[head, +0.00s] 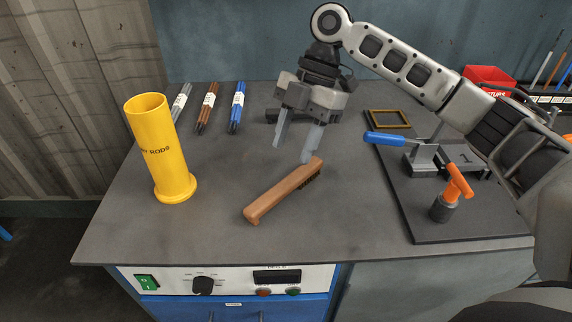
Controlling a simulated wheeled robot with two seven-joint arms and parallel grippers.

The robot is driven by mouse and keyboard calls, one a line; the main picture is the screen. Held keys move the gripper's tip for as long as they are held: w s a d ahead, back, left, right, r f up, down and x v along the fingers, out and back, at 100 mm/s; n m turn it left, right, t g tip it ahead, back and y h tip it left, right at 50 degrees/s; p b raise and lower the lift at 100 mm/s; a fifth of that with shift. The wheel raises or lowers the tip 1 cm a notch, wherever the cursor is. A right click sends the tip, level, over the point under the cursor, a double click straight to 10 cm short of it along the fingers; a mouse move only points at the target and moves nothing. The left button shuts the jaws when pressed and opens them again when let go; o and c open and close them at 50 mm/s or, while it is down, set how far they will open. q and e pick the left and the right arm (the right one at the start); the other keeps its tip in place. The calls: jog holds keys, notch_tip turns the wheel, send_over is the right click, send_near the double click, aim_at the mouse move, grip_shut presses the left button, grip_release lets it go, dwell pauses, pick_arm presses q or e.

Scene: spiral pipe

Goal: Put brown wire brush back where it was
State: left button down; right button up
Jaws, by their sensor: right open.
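The brown wire brush (281,192) lies on the grey worktop, slanting from lower left to upper right. Its dark bristles show along the right side near the upper end. My right gripper (296,150) points down just above the upper end of the brush. Its two fingers are apart, with nothing seen between them. One fingertip overlaps the brush's upper end in the picture; I cannot tell whether they touch. My left gripper is not in view.
A tall yellow rod holder (162,155) stands at left. Grey, brown (207,107) and blue (238,107) rod packs lie behind it. At right, a dark board (450,222) carries a blue-handled clamp (385,138) and an orange-topped tool (457,182). A red bin (487,78) stands behind.

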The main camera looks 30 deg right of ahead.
jog(key=v, duration=0.4)
jog(key=shift+w+d+r, duration=0.1)
jog(key=shift+r, duration=0.1)
dwell(0.3)
